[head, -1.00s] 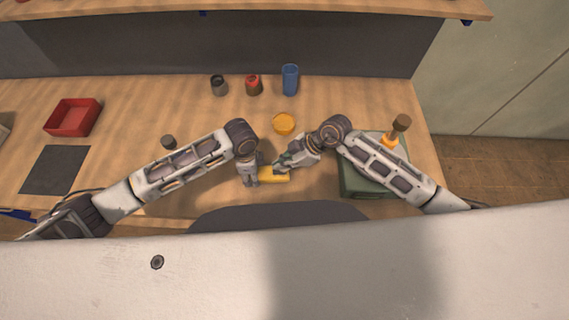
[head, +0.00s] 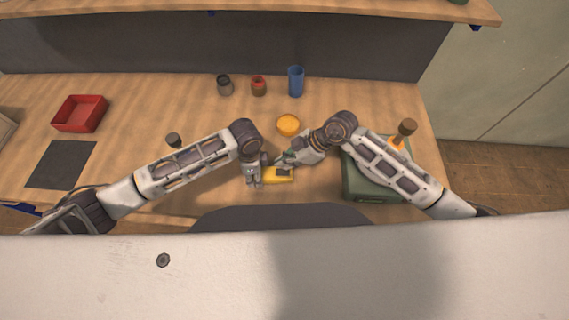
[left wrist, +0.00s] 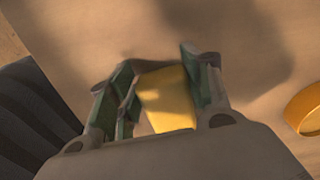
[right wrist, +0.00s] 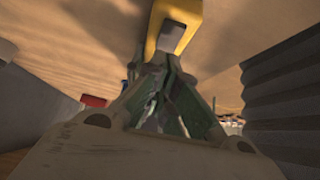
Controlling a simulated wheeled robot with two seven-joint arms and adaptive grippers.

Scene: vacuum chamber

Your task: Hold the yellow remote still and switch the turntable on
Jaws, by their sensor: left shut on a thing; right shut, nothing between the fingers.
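The yellow remote (head: 280,175) lies at the front middle of the table. My left gripper (head: 259,176) is shut on its left end; the left wrist view shows the yellow body (left wrist: 168,100) between the fingers. My right gripper (head: 281,165) is shut and empty, tips down at the remote. In the right wrist view its tips (right wrist: 160,70) are just at the grey pad (right wrist: 172,36) on the remote; whether they touch is unclear. A green box (head: 365,187) with an orange part (head: 396,144) stands at right, partly behind my right arm. I cannot tell whether it is the turntable.
A round yellow-orange disc (head: 288,125) lies behind the remote. A dark cup (head: 224,86), a red-topped cup (head: 258,87) and a blue cup (head: 296,82) stand at the back. A red tray (head: 80,114) and dark mat (head: 60,165) are at left.

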